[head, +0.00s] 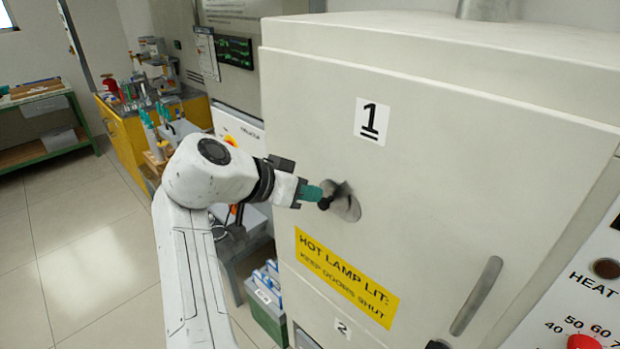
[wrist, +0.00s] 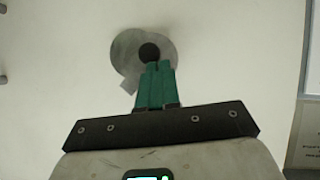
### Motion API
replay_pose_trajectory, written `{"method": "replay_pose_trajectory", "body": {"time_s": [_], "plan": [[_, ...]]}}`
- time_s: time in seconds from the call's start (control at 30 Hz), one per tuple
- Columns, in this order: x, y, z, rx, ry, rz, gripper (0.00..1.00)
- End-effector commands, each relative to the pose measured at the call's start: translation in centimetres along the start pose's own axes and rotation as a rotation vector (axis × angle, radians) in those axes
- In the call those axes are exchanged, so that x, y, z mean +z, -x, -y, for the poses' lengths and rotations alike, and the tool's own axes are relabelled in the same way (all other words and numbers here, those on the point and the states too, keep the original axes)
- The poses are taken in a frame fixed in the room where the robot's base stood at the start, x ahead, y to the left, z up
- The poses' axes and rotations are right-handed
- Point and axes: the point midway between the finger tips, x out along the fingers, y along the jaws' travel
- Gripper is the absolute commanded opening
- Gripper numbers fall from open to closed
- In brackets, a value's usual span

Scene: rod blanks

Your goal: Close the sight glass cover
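The sight glass cover (head: 348,207) is a grey metal disc on the upper cabinet door marked 1. It also shows in the wrist view (wrist: 128,52), with a tab at its lower left. A black round knob (wrist: 149,52) stands out from it. My gripper (head: 321,195) has teal fingers, which lie close together with their tips at the knob. In the wrist view the tips (wrist: 158,66) overlap the knob's lower edge. I cannot tell whether they touch it. The glass is not visible; a dark patch shows on the disc's upper part.
The pale door (head: 440,130) fills the space before me, with a yellow hot lamp label (head: 346,273) below the disc and a long handle (head: 476,296) at lower right. A heat dial (head: 583,342) is far right. Open floor (head: 90,260) lies left.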

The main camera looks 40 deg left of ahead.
Motion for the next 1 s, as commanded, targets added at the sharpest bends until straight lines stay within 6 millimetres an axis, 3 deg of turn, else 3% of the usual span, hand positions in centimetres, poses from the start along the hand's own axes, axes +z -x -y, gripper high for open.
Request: {"method": "replay_pose_trajectory", "body": {"time_s": [0.27,1.0], "plan": [[1.3,-1.0,0.0,0.148,0.211,0.001,0.0],[2.5,-1.7,-0.6,0.138,0.197,0.002,0.0]]}}
